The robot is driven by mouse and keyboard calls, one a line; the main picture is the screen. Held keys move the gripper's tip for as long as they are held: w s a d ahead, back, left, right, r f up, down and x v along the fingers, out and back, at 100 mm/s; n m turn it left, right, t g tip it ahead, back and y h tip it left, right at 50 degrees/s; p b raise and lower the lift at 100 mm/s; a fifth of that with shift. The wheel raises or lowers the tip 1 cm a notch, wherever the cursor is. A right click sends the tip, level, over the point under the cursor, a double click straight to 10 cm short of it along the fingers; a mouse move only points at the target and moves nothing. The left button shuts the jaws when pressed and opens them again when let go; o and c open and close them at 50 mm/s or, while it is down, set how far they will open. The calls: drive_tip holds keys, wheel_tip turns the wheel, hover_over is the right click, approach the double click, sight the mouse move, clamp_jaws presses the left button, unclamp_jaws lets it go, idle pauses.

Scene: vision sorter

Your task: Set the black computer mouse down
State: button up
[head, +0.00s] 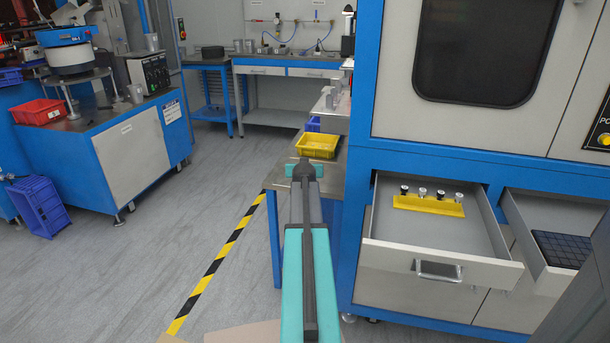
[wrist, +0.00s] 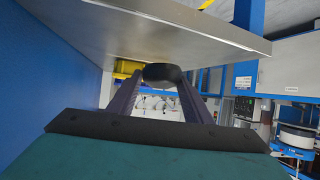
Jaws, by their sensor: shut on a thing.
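The black computer mouse (wrist: 163,73) sits between the fingertips of my gripper (wrist: 163,79) in the wrist view, with a finger on each side. My gripper (head: 304,173) is shut on it. In the head view the mouse is a small dark shape at the arm's far end, largely hard to tell from the gripper. It is beside or over the front part of a steel-topped blue table (head: 276,184); the exact gap to the top cannot be told. The wrist view looks upside down, with the steel top (wrist: 150,25) close by.
A yellow bin (head: 317,146) stands on the table just beyond my gripper, with a blue bin (head: 313,125) behind it. The blue-and-grey machine cabinet (head: 460,160) is close on the right. Its open drawer (head: 430,255) holds a yellow rack (head: 428,205).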

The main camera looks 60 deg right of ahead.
drive_tip(key=shift+w+d+f, duration=0.1)
drive_tip(key=shift+w+d, duration=0.35)
drive_tip(key=shift+d, duration=0.35)
drive_tip(key=shift+w+d, duration=0.15)
drive_tip(key=shift+d, duration=0.1)
drive_tip(key=shift+d+f, duration=0.2)
drive_tip(key=shift+a+f+b, duration=0.1)
drive_tip(key=shift+f+b, duration=0.25)
drive_tip(key=shift+f, duration=1.25)
drive_tip(key=o, duration=1.1)
